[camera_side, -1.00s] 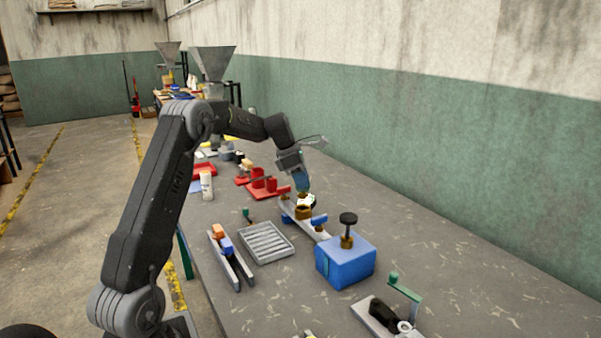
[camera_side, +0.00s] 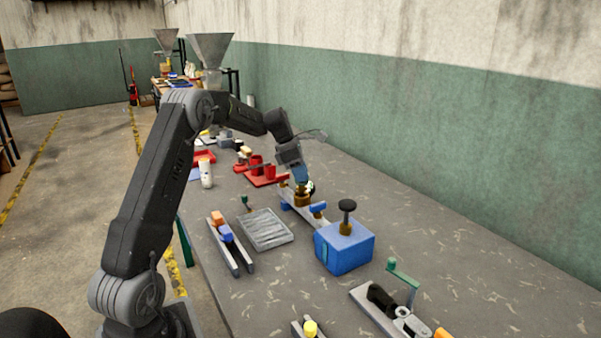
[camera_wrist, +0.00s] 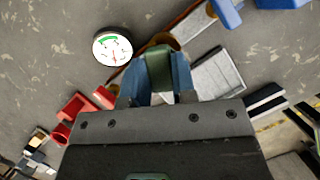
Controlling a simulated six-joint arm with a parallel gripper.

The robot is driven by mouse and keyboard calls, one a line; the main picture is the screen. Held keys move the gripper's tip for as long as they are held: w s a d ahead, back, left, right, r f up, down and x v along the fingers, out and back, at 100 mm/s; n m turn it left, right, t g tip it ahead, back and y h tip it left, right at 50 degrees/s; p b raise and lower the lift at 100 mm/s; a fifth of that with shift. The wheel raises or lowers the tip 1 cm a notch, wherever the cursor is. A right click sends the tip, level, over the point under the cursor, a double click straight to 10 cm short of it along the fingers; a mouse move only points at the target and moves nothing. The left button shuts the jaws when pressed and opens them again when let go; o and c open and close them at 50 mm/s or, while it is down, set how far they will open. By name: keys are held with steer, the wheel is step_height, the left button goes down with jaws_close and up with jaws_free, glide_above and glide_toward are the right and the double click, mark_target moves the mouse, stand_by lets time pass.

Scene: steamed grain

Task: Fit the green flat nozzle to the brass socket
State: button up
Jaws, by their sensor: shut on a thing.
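My gripper (camera_side: 300,180) points down at the brass socket (camera_side: 302,199), which sits on a pale bar on the table. In the wrist view my gripper (camera_wrist: 157,80) has its blue fingers shut on the green flat nozzle (camera_wrist: 158,61). The brass socket shows just beyond the nozzle as a brown-gold edge (camera_wrist: 175,43), mostly covered by it. In the side view the fingers hide the nozzle. The fingertips are at or just above the socket; I cannot tell whether the nozzle is seated in it.
A round white gauge (camera_wrist: 112,48) stands close beside the socket. Blue clamps hold the bar. A blue box with a black knob (camera_side: 344,247) is in front, a grey ribbed tray (camera_side: 266,230) to the left, and a red fixture (camera_side: 262,176) behind. Bare table lies to the right.

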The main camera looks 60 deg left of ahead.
steer(key=shift+f, duration=0.2)
steer(key=shift+f, duration=0.25)
steer(key=shift+f, duration=1.4)
stand_by(1.3)
steer(key=o, duration=1)
steer(key=v, duration=1.4)
steer(key=shift+w, duration=0.1)
